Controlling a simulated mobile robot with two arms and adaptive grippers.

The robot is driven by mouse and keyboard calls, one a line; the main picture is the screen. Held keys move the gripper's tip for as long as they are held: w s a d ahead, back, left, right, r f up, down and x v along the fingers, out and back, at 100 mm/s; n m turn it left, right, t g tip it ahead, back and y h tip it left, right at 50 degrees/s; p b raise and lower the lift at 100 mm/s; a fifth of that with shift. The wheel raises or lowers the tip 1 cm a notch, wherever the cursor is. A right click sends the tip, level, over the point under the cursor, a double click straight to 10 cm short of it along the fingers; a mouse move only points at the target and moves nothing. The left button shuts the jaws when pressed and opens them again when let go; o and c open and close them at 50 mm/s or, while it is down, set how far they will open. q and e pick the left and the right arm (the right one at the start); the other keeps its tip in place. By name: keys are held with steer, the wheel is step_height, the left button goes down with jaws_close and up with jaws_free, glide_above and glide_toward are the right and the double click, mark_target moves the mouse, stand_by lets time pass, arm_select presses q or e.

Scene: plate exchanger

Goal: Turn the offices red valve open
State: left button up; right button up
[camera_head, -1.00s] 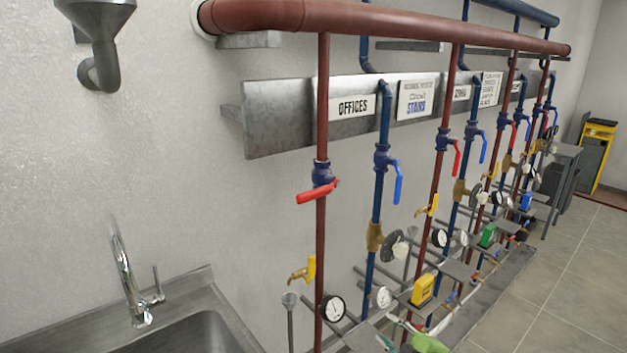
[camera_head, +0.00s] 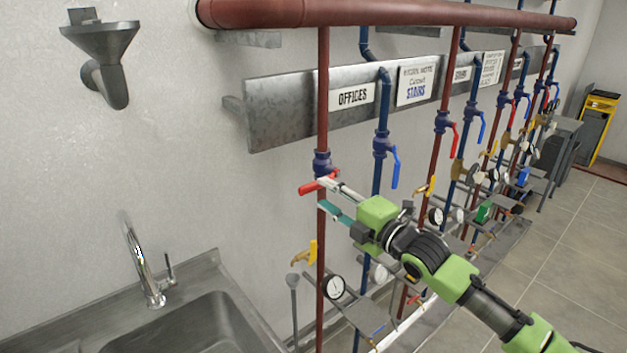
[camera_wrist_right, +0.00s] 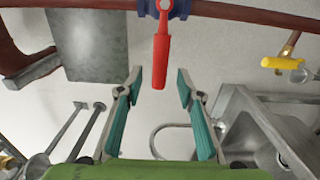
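The red lever handle (camera_head: 311,188) of the offices red valve sits on a blue valve body (camera_head: 322,163) on the red pipe below the OFFICES sign (camera_head: 353,96). The handle lies crosswise to the pipe. My right gripper (camera_head: 328,196), green with teal finger pads, reaches in from the right with its fingertips close to the handle. In the right wrist view the red handle (camera_wrist_right: 160,62) points towards my right gripper (camera_wrist_right: 157,80). Its free end lies between the spread fingertips, with a gap on both sides. My left gripper is out of view.
A blue pipe with a blue-handled valve (camera_head: 395,167) runs just right of the red pipe. A yellow-handled tap (camera_head: 312,252) and a gauge (camera_head: 333,287) sit below. A sink (camera_head: 200,325) with a faucet (camera_head: 147,265) stands at lower left. More pipes extend right.

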mark_target(316, 188)
steer(key=p+x, duration=0.1)
steer(key=x, duration=0.4)
steer(key=shift+w+a, duration=0.25)
steer(key=shift+w, duration=0.05)
jaws_close()
